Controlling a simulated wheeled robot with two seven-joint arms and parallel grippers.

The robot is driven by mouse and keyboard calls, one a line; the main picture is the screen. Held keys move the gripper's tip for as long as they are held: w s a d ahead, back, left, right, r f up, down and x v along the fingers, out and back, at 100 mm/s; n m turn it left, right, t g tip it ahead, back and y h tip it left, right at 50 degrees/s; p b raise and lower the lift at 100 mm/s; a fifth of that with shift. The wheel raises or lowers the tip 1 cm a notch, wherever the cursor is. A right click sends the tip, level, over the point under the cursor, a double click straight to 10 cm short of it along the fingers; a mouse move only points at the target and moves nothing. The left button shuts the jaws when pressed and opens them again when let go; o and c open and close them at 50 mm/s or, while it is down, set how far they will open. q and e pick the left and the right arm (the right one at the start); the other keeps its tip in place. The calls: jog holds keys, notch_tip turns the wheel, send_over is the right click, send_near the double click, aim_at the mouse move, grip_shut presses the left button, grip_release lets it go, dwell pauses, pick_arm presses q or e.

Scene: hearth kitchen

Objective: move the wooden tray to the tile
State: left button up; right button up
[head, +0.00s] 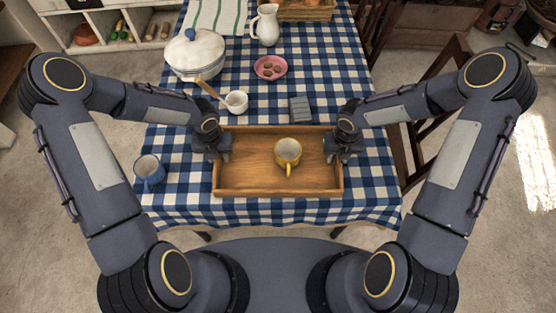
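The wooden tray (255,189) lies near the front edge of the checked table, with a yellow mug (288,151) standing in it. My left gripper (220,157) is at the tray's left end wall, and my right gripper (337,158) is at its right end wall. Each gripper's fingers seem to straddle the wall. The picture is too small to tell whether they are closed on it. A small dark grey ridged slab (300,109), possibly the tile, lies just behind the tray, right of the middle.
A blue mug (149,172) stands left of the tray. Behind it are a small white cup (237,101) with a wooden handle beside it, a white lidded pot (195,54), a pink plate (270,67) of cookies and a white jug (265,25). A chair (425,120) stands at right.

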pick_arm(q)
jog(key=shift+f, duration=0.15)
pick_arm(e)
jog(key=shift+f, duration=0.1)
pick_arm(q)
jog(key=shift+c, duration=0.2)
pick_arm(e)
jog(key=shift+c, duration=0.2)
pick_arm(q)
grip_shut()
pick_arm(e)
grip_shut()
